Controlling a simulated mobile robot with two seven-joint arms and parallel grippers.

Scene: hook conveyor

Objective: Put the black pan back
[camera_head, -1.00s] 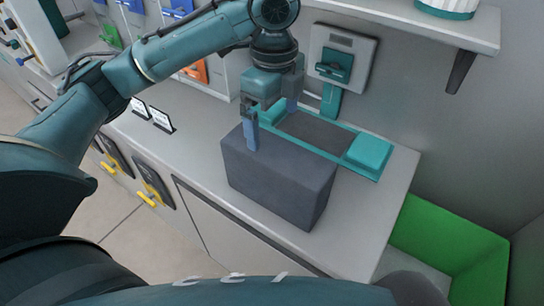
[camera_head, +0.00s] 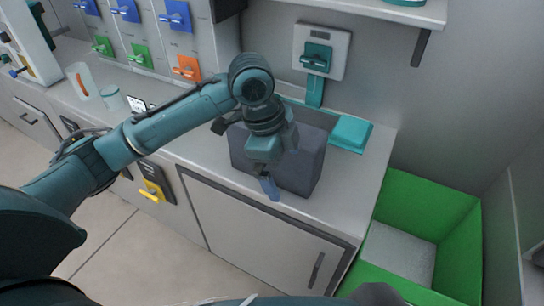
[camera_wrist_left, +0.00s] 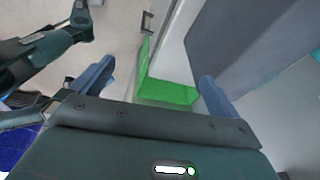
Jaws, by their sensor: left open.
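I cannot make out a black pan in either view. My left gripper (camera_head: 268,188) is open and empty, pointing down at the front of a dark grey box (camera_head: 308,165) on the counter. In the left wrist view my left gripper's (camera_wrist_left: 157,85) two blue fingers are wide apart with nothing between them. The dark grey box also shows at the right of that view (camera_wrist_left: 252,45), beside the right-hand finger. My left forearm and wrist hide part of the box. My right gripper is not seen.
A teal-edged tray (camera_head: 350,133) lies behind the box, below a wall panel (camera_head: 321,50). A green bin (camera_head: 430,199) stands right of the counter (camera_head: 360,195). Colored handles, including an orange one (camera_head: 187,68), are on the back wall. A shelf (camera_head: 385,10) overhangs at upper right.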

